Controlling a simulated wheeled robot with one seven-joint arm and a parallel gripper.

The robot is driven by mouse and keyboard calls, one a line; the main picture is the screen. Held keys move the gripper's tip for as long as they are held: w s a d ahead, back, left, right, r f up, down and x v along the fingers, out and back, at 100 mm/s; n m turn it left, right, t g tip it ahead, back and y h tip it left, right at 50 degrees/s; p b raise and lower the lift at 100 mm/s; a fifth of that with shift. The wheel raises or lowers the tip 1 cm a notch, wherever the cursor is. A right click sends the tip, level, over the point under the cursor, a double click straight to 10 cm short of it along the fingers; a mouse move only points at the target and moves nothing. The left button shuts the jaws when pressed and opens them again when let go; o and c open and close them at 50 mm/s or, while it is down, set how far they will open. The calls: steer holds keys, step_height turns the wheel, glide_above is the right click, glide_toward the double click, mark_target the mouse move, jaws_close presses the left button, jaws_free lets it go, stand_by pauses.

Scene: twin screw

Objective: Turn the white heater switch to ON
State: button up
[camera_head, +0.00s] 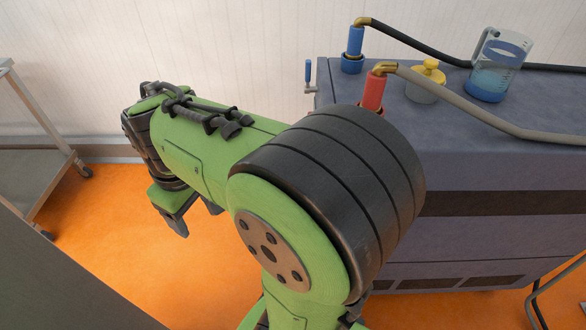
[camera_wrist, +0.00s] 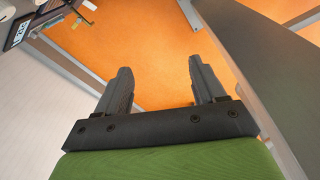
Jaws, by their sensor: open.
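The white heater switch does not show in either view. My gripper (camera_wrist: 158,85) is open and empty in the wrist view, its two dark fingers apart above the orange floor. In the head view my gripper (camera_head: 192,214) hangs at the end of my green arm, left of the grey machine (camera_head: 470,165). It is clear of the machine, with nothing between its fingers. My arm hides part of the machine's left end and front.
On the machine stand a blue hose fitting (camera_head: 354,45), a red fitting (camera_head: 373,92), a yellow-topped cap (camera_head: 428,75) and a jug of blue liquid (camera_head: 494,72). A blue-handled valve (camera_head: 309,75) sticks out at its left end. A metal cart (camera_head: 30,180) stands far left.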

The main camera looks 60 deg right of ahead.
steer(key=w+d+f+n+g+h+p, duration=0.2)
steer(key=d+f+g+p, duration=0.15)
steer(key=d, duration=0.35)
steer(key=w+d+f+n+g+h+p, duration=0.1)
steer(key=w+d+f+g+h+p, duration=0.15)
steer(key=d+g+p, duration=0.35)
steer(key=w+d+f+n+g+h+p, duration=0.1)
steer(key=d+f+n+g+h+p, duration=0.2)
steer(key=d, duration=0.6)
steer(key=s+d+f+b, duration=0.1)
steer(key=s+d+f, duration=0.2)
steer(key=s, duration=0.3)
steer(key=s+d+f+m+y+b, duration=0.1)
steer(key=s+d+f, duration=0.2)
steer(key=s, duration=0.4)
steer(key=shift+d, duration=0.35)
steer(key=shift+f+g, duration=0.1)
steer(key=shift+g, duration=0.15)
